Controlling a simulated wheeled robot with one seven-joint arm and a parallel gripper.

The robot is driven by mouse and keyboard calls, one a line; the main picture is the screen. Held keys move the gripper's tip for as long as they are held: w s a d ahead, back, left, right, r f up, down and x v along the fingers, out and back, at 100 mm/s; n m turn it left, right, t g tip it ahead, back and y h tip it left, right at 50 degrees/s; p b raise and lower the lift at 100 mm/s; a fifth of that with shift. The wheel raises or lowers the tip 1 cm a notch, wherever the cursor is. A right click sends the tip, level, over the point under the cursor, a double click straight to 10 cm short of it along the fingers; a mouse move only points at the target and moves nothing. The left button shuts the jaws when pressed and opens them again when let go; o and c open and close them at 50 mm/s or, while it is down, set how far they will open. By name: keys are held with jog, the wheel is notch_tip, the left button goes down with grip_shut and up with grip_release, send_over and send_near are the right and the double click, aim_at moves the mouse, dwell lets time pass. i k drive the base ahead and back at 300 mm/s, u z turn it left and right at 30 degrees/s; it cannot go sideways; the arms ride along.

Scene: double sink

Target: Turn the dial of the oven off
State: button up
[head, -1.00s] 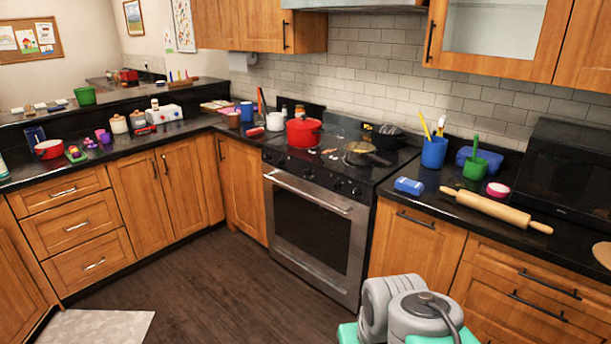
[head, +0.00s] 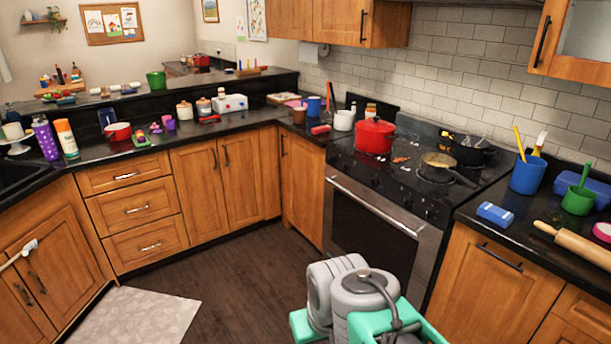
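The oven (head: 372,226) stands right of centre in the head view, with a steel handle across its dark glass door. Its dials are small dark knobs (head: 376,183) in a row on the black front panel under the cooktop. Their settings are too small to read. A red pot (head: 375,136) and a pan (head: 439,163) sit on the cooktop. My gripper is not in view.
Wooden cabinets (head: 505,300) flank the oven. On the right counter are a blue sponge (head: 495,213), a blue cup (head: 527,175), a green cup (head: 578,199) and a rolling pin (head: 577,246). The dark floor (head: 246,285) left of my arm is clear, with a pale mat (head: 137,318).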

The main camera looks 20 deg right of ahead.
aim_at(374, 182)
jog(key=u, duration=0.3)
jog(key=i, duration=2.15)
jog(key=z, duration=0.5)
